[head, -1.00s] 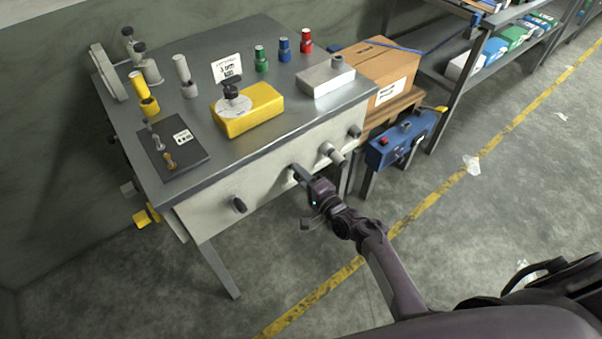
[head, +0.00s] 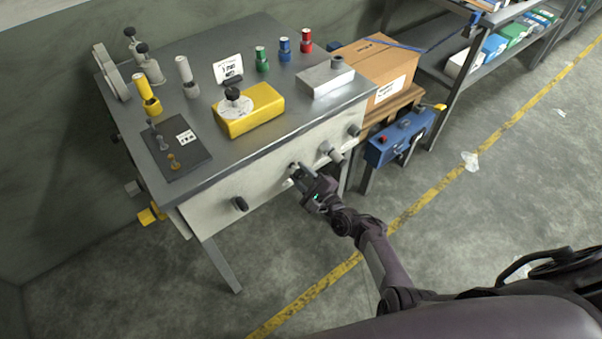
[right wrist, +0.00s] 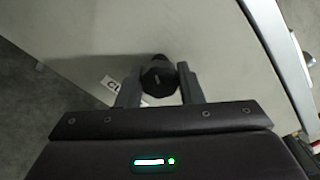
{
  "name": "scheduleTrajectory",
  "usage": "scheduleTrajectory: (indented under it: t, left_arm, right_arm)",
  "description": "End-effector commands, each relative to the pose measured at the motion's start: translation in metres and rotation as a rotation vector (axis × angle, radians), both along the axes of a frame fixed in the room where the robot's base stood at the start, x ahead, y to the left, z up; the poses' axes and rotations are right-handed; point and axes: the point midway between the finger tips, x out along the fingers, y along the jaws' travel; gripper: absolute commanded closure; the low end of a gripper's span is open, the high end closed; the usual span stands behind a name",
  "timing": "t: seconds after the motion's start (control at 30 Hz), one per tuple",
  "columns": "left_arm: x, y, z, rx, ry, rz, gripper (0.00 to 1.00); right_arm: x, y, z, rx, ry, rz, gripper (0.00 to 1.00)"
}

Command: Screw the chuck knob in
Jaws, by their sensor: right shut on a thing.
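A round dark knob (right wrist: 158,80) on the pale front panel (head: 222,215) of the workbench sits between the two fingers of my right gripper (head: 297,172) in the right wrist view. The gripper is shut on the knob, with one finger on each side. A small white label, partly hidden by the left finger, is beside the knob on the panel. Its text is mostly covered. I cannot tell from these views how deep the knob sits. My left gripper is not in view.
On the same panel are another dark knob (head: 239,204), a grey cylinder (head: 330,151) close right of my gripper and a small knob (head: 354,131). A yellow block (head: 252,118) lies on the bench top (head: 250,165). A blue box (head: 400,138) stands to the right.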

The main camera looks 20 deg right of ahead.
Motion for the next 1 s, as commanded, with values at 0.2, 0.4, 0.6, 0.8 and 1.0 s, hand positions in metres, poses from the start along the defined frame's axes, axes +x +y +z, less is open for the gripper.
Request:
scheduleTrajectory:
  t: [0.2, 0.4, 0.6, 0.8, 1.0]
  left_arm:
    - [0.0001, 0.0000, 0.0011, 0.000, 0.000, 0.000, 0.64]
    - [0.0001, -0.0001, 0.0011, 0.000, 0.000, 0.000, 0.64]
    - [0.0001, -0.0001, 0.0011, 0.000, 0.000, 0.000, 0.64]
    - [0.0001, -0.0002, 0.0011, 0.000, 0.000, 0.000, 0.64]
    - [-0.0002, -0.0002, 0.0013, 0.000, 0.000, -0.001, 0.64]
  right_arm:
    - [-0.0046, 0.0007, -0.0068, 0.039, 0.030, 0.002, 0.89]
    - [-0.0047, 0.0004, -0.0072, 0.046, 0.033, 0.001, 0.89]
    - [-0.0047, 0.0004, -0.0073, 0.045, 0.032, 0.001, 0.89]
    - [-0.0034, 0.0002, -0.0054, 0.043, 0.028, 0.000, 0.45]
    - [-0.0018, -0.0001, -0.0030, 0.043, 0.022, 0.000, 0.45]
